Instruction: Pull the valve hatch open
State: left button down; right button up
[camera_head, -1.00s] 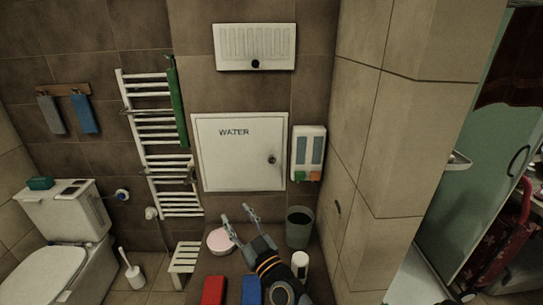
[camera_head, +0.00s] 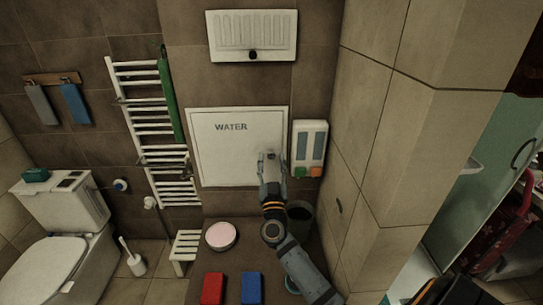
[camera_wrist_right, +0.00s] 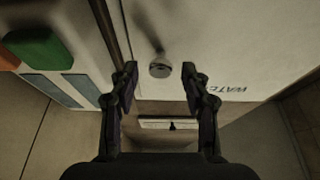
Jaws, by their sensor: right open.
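The valve hatch (camera_head: 222,150) is a white square panel marked WATER on the tiled wall, and it looks shut in its frame. In the right wrist view the hatch (camera_wrist_right: 240,45) fills the upper right, with its small round metal knob (camera_wrist_right: 160,68) between my fingers and beyond their tips. My right gripper (camera_head: 271,158) is in front of the hatch's right side and covers the knob's place in the head view. The gripper (camera_wrist_right: 160,72) is open, its two dark fingers on either side of the knob; I cannot tell whether they touch it. My left gripper is not in view.
A soap dispenser (camera_head: 309,143) is on the wall just right of the hatch. A white vent (camera_head: 252,35) is above it, and a towel radiator (camera_head: 150,125) is to the left. A bin (camera_head: 300,212), a stool (camera_head: 186,247) and a pink-topped round container (camera_head: 220,236) stand below.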

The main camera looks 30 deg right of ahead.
jog(key=shift+w+d+r, duration=0.25)
jog(key=shift+w+d, duration=0.05)
jog(key=shift+w, duration=0.2)
grip_shut()
